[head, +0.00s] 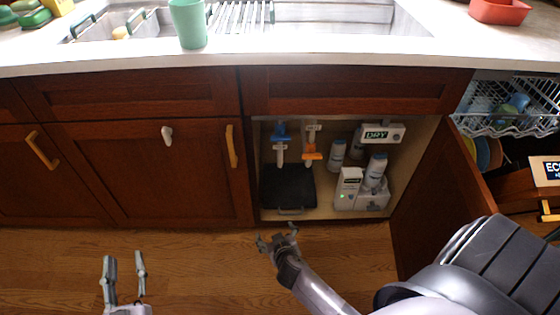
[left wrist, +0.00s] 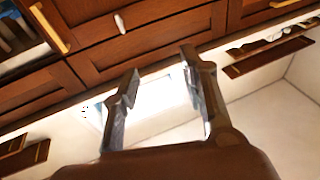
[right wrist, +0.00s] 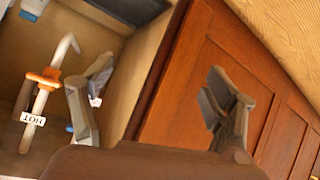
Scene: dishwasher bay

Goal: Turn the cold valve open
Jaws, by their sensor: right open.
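The cold valve (head: 281,131) has a blue handle and a pale label. It is at the upper left inside the open cabinet under the sink. The hot valve (head: 312,154), with an orange handle, is just right of it; it also shows in the right wrist view with its HOT label (right wrist: 33,119). My right gripper (head: 277,237) is open and empty, low in front of the cabinet and apart from both valves; its spread fingers show in the right wrist view (right wrist: 158,85). My left gripper (head: 125,268) is open and empty over the floor at the left.
A black box (head: 288,186) stands below the valves. White bottles (head: 375,171) in a caddy and a DRY sign (head: 383,133) are to their right. The open cabinet door (head: 430,205) bounds the right side. A dish rack (head: 510,105) is beyond it. Floor at left is clear.

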